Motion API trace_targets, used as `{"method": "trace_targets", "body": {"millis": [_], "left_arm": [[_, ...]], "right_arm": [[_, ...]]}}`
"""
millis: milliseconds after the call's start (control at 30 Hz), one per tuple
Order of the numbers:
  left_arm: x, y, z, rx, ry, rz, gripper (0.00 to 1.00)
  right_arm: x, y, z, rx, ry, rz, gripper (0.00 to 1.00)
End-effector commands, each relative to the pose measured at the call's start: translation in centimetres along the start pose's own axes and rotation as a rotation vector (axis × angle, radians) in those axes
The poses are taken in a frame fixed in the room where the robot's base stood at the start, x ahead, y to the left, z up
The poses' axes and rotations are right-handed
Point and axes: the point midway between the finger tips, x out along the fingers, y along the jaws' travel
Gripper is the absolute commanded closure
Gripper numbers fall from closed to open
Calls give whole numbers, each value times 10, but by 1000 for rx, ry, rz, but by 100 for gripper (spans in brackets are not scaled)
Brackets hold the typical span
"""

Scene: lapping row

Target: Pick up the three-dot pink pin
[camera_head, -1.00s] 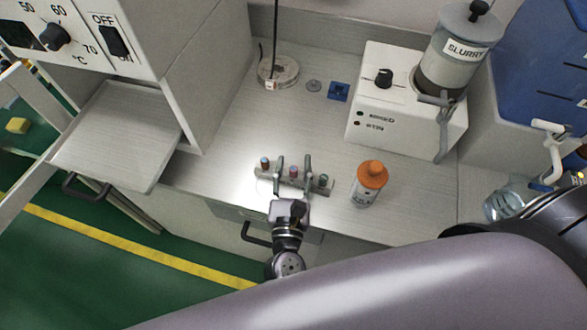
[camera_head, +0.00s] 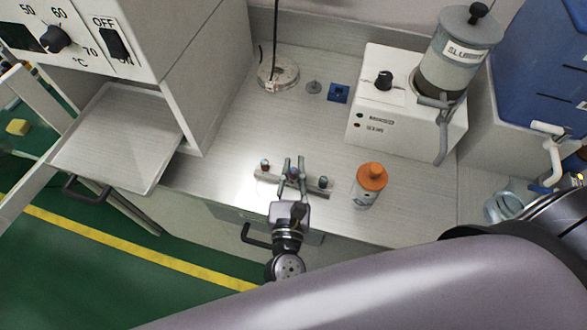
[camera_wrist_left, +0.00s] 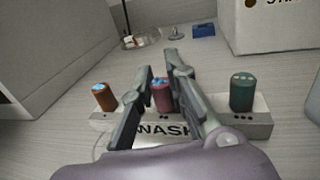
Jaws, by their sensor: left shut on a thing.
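A pale rack marked WASH (camera_head: 263,178) lies near the front edge of the bench; it also shows in the left wrist view (camera_wrist_left: 262,119). The pink pin (camera_wrist_left: 162,96) stands in its middle, its top partly bluish; I cannot read its dot count. An orange-brown pin (camera_wrist_left: 104,97) stands at the left end and a dark green pin (camera_wrist_left: 242,92) with pale dots on top at the right end. My left gripper (camera_head: 294,168) is shut on the pink pin, one finger on each side. The pin still appears seated in the rack. My right gripper is not in view.
An orange-capped bottle (camera_head: 368,185) stands right of the rack. A white machine with a slurry jar (camera_head: 455,68) is behind it. A round base with a rod (camera_head: 278,73) and a small blue block (camera_head: 338,92) stand at the back. The bench behind the rack is clear.

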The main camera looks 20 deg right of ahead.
Motion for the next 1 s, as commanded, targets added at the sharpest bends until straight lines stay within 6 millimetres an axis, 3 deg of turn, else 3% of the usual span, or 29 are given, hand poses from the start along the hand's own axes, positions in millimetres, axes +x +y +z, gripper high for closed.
{"method": "trace_targets", "body": {"millis": [267, 700, 1000], "left_arm": [[0, 0, 33, -2, 0, 0, 100], [0, 0, 139, -2, -1, 1, 100], [0, 0, 186, -1, -1, 0, 100]], "right_arm": [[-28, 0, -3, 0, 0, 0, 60], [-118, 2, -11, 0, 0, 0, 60], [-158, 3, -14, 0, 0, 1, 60]]}}
